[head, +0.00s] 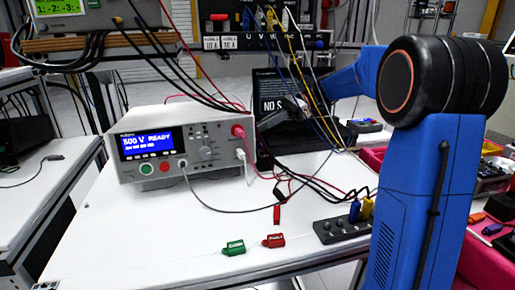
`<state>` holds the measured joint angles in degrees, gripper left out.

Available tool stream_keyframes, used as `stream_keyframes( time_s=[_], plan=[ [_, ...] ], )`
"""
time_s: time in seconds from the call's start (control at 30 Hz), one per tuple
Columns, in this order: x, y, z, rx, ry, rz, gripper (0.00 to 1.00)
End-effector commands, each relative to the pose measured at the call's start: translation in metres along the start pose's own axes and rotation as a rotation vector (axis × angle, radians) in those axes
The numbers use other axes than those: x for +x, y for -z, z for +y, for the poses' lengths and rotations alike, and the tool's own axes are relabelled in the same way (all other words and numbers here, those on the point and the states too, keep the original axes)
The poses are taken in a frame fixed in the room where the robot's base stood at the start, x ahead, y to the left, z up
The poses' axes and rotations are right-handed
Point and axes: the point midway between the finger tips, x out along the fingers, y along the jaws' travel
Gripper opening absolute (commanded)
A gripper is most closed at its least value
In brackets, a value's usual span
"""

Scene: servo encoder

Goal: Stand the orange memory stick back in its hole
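A small orange-red piece (477,217) lies at the right edge beside a purple one; it may be the orange memory stick, but it is too small to be sure. A black block with holes (340,232) sits at the front right of the white bench. A blue stick (354,212) and a yellow stick (367,207) stand upright at its right end, close to my blue arm. My arm reaches back toward the dark laptop-like panel.
A white tester (160,145) reading "500 V READY" stands on the bench (130,235). A green tag (233,248) and a red tag (274,241) lie at the front. Loose cables cross the middle and hang above. The bench's front left is clear.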

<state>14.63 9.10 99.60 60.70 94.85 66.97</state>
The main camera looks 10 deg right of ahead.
Motion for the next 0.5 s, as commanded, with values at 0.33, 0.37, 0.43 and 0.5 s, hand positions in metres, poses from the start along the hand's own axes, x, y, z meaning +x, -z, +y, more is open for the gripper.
stream_keyframes(
  time_s=[0.33,0.37,0.43,0.5],
  plan=[
    [0.0038,0.0078,0.0001,0.000,-0.001,0.000,0.00],
    [0.0041,0.0084,0.0001,0.000,0.000,0.000,0.00],
    [0.0048,0.0098,0.0001,0.000,0.000,0.000,0.00],
    [0.0055,0.0113,0.0000,0.000,0.000,0.000,0.00]
  ],
)
